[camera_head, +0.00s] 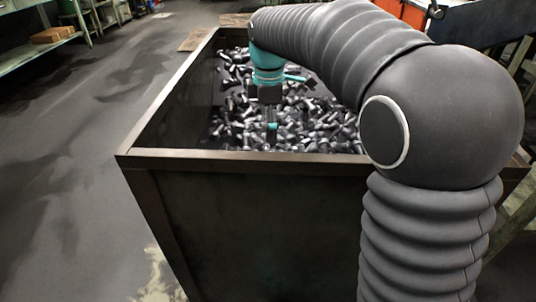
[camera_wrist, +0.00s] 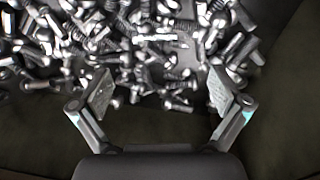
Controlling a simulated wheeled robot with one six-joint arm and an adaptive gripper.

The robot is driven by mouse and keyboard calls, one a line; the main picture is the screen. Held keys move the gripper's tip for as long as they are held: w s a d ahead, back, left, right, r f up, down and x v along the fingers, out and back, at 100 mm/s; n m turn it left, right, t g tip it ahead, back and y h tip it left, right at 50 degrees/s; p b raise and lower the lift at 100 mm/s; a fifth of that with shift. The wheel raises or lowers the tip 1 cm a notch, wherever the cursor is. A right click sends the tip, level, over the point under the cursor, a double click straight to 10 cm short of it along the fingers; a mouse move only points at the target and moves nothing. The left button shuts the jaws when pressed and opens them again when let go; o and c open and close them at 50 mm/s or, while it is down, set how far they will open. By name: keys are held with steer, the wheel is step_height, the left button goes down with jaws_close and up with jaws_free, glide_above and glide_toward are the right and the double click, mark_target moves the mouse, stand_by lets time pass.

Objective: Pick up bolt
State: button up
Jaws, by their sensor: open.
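Many grey metal bolts (camera_head: 315,122) lie in a jumbled heap inside a large dark bin (camera_head: 260,220). My gripper (camera_head: 272,130) points down into the bin, over the heap. In the wrist view my gripper (camera_wrist: 160,100) has its two fingers spread wide apart with nothing held between them. Bolts (camera_wrist: 150,45) fill the upper part of that view, and some lie just ahead of and between the fingertips. I cannot tell from the frames whether the fingertips touch any bolt. My arm hides the right part of the bin in the head view.
The bin's raised rim (camera_head: 230,158) surrounds the heap. A bare dark surface (camera_wrist: 160,129) shows near the gripper's base in the wrist view. Open floor (camera_head: 70,150) lies left of the bin. A shelf (camera_head: 40,52) with a brown box (camera_head: 53,34) stands at the far left.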

mark_target(269, 148)
step_height(269, 148, down, 4)
steer(key=shift+w+r, duration=0.15)
steer(key=shift+w+f+b, duration=0.2)
steer(key=shift+w+f, duration=0.05)
steer(key=shift+f, duration=1.05)
steer(key=shift+w+f+b, duration=0.2)
steer(key=shift+w+f, duration=0.05)
steer(key=shift+f, duration=1)
steer(key=shift+c, duration=0.2)
steer(key=c, duration=1.3)
